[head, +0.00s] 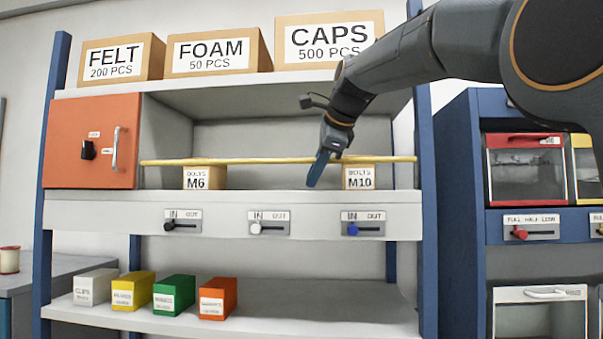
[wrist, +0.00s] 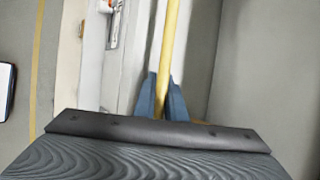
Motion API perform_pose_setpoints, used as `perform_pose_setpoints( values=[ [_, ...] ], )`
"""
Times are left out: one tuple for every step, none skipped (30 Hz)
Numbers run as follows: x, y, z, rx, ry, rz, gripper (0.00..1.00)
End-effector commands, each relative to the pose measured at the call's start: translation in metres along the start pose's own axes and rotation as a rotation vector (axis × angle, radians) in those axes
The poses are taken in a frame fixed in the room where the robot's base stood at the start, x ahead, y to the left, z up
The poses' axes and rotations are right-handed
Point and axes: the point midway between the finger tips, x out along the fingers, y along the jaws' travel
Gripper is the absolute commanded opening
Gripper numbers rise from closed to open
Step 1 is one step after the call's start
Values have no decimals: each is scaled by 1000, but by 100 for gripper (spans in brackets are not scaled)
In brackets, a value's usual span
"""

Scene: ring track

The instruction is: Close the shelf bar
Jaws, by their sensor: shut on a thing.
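The shelf bar (head: 265,160) is a thin yellow rod in the head view. It runs nearly level across the front of the shelf opening, from beside the orange door to the right blue post. My gripper (head: 320,170) points down at the bar, right of its middle. In the wrist view the bar (wrist: 169,50) runs between the two blue fingers of my gripper (wrist: 163,95). The fingers are shut on the bar. The fingers hide a short piece of the bar in the head view.
Boxes marked M6 (head: 204,177) and M10 (head: 364,177) stand behind the bar. Below is a ledge with IN/OUT sliders (head: 269,223). An orange door (head: 92,142) is at left, with a handle and a black knob. A blue cabinet (head: 456,165) stands at right.

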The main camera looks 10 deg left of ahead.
Motion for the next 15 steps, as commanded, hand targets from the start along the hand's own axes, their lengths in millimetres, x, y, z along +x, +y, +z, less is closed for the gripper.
perform_pose_setpoints(
  values=[
    [1, 0, -3, 3, 3, 4, 0],
    [1, 0, -4, 5, 4, 5, 0],
    [1, -1, -4, 6, 5, 7, 0],
    [0, -1, -4, 6, 5, 7, 0],
    [0, 0, -4, 7, 5, 8, 0],
    [0, 0, -4, 7, 5, 8, 0],
    [0, 0, -4, 6, 5, 8, 0],
    [0, 0, -4, 6, 5, 8, 0],
    [0, 0, -4, 6, 5, 8, 0],
    [0, 0, -4, 6, 5, 8, 0],
    [0, 0, -4, 6, 5, 8, 0],
    [0, 0, -4, 6, 5, 8, 0],
    [0, 0, -4, 5, 5, 8, 12],
    [0, 0, -4, 5, 5, 8, 17],
    [0, 0, -4, 5, 5, 8, 24]
  ],
)
